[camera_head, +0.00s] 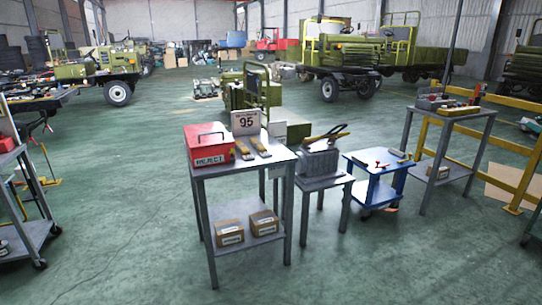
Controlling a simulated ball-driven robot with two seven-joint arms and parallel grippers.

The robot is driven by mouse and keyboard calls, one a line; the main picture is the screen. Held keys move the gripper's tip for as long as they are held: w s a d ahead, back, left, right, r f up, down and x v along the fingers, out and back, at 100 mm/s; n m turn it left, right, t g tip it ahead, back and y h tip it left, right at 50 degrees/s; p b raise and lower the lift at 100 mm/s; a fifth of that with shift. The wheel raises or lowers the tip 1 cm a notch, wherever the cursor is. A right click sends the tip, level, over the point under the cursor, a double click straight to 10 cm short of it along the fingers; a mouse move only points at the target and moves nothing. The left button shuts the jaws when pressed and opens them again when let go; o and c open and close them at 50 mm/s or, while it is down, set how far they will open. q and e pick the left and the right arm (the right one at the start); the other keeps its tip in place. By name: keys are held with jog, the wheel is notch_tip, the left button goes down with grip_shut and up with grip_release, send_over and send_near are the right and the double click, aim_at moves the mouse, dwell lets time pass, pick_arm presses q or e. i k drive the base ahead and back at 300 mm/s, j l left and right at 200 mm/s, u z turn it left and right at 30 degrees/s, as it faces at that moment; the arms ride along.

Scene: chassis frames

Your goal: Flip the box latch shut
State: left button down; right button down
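A red box (208,146) with a white lettered label on its front sits at the left of the grey metal table (255,173). A thin dark piece shows on its lid; I cannot tell if it is a handle or the latch. The lid looks down, but the latch's state is too small to make out. Neither of my grippers is in this view.
A "95" sign (246,122) and yellow-brown tools (259,146) are beside the box. Cartons (264,222) lie on the lower shelf. A grey machine stand (323,182), a blue cart (376,181) and a yellow rail (527,181) are right.

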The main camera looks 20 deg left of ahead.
aim_at(233, 160)
jog(key=i+j+z, duration=0.35)
jog(key=i+j, duration=1.4)
